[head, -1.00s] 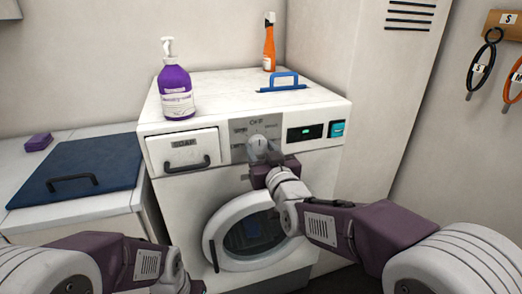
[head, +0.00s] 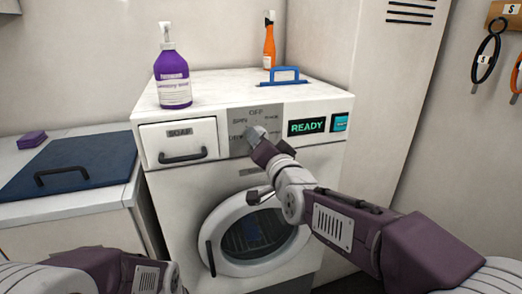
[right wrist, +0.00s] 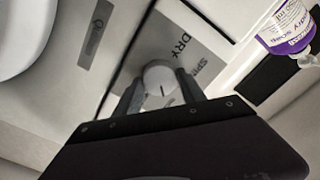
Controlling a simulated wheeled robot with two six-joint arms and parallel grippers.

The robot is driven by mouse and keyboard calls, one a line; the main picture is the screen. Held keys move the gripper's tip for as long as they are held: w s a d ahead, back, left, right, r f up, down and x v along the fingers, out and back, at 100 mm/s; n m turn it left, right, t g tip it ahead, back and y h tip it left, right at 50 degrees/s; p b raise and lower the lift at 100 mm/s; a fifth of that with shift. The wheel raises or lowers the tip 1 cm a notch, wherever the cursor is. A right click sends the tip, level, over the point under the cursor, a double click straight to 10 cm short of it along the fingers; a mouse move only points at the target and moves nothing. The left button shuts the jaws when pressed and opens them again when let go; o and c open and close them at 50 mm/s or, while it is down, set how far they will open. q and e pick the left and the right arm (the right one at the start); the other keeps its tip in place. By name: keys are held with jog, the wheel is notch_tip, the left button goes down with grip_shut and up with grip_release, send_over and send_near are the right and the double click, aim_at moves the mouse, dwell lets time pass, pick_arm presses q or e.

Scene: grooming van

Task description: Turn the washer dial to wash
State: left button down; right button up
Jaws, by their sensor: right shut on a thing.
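The washer (head: 180,190) stands in front of me with its control panel facing me. Its round white dial (right wrist: 159,76) has a dark pointer line and sits between the two fingers of my right gripper (right wrist: 160,95), which is shut on it. I cannot tell which word the pointer faces. The display (head: 307,126) reads READY. Of my left arm, only links show at the bottom left.
The soap drawer (head: 180,143) is left of the panel. The round door (head: 213,220) is below, and a teal button (head: 340,122) is at the right.

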jog(key=shift+m+b, duration=2.85)
jog(key=shift+m, duration=1.85)
jog(key=o, duration=1.4)
jog(key=shift+c, duration=0.2)
